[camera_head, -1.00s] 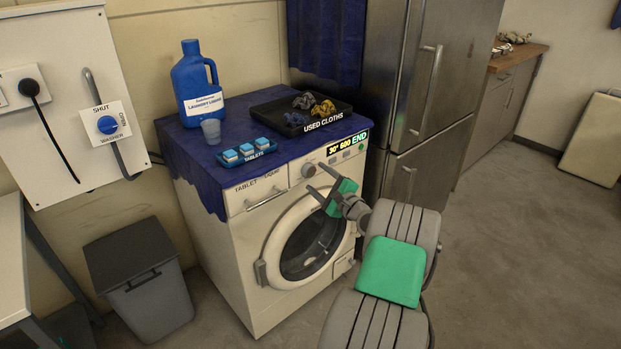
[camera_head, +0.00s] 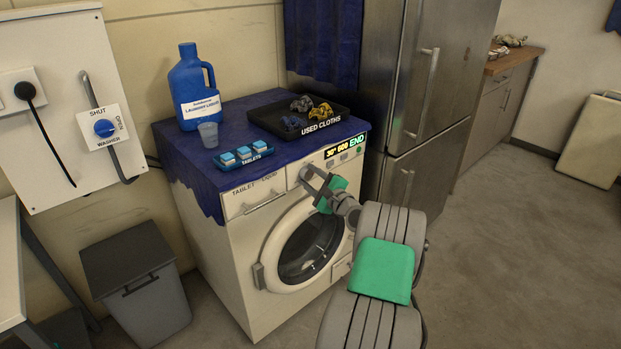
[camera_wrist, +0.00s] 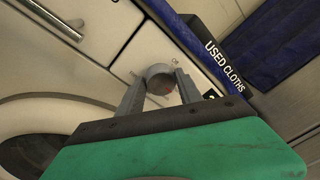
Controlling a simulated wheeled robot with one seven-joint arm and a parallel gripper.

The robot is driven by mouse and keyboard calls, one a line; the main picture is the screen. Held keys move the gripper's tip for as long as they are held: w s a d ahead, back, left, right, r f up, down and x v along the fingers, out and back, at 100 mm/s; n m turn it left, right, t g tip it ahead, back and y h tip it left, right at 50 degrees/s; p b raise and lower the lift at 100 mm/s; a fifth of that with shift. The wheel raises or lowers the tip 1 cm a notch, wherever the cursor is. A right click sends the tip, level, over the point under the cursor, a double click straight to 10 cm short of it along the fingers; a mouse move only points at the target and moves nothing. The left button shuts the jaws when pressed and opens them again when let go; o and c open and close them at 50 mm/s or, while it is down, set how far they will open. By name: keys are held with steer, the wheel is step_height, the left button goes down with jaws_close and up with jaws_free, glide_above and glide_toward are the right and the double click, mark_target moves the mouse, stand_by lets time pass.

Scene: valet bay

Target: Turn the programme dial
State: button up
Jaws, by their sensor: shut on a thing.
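The white front-loading washer (camera_head: 240,257) stands in the middle of the head view with its round door (camera_head: 311,248) shut. Its programme dial (camera_wrist: 161,74), a round grey knob on the upper front panel, shows in the wrist view between my two fingertips. My gripper (camera_head: 312,179) is shut on the dial, one finger on each side of it. In the head view the fingers mostly hide the dial. The lit display (camera_head: 344,147) right of the dial reads "30° 600 END".
A blue cloth covers the washer top, with a laundry liquid bottle (camera_head: 196,92), a clear cup (camera_head: 208,134), a tablets tray (camera_head: 245,160) and a used cloths tray (camera_head: 342,114). A steel fridge (camera_head: 446,70) stands right of the washer, a grey bin (camera_head: 150,300) left.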

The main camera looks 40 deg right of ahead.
steer(key=c, duration=0.4)
steer(key=shift+f+n+b, duration=0.1)
steer(key=shift+n+b, duration=0.2)
steer(key=shift+b, duration=0.05)
steer(key=n+b, duration=0.2)
steer(key=b, duration=0.1)
steer(key=shift+f, duration=0.25)
steer(key=n+b, duration=0.4)
steer(key=b, duration=0.1)
steer(key=n+t+b, duration=0.1)
steer(key=n+b, duration=0.1)
steer(key=n, duration=0.1)
steer(key=shift+f, duration=0.25)
steer(key=n+y+b, duration=0.1)
steer(key=n+b, duration=0.5)
steer(key=shift+d+y+b, duration=0.15)
steer(key=shift+y+b, duration=0.25)
steer(key=n+b, duration=0.3)
steer(key=shift+d+r+n+y, duration=0.1)
steer(key=shift+r+n+y, duration=0.05)
steer(key=shift+n+y, duration=0.2)
steer(key=shift+c, duration=0.2)
steer(key=shift+n, duration=0.25)
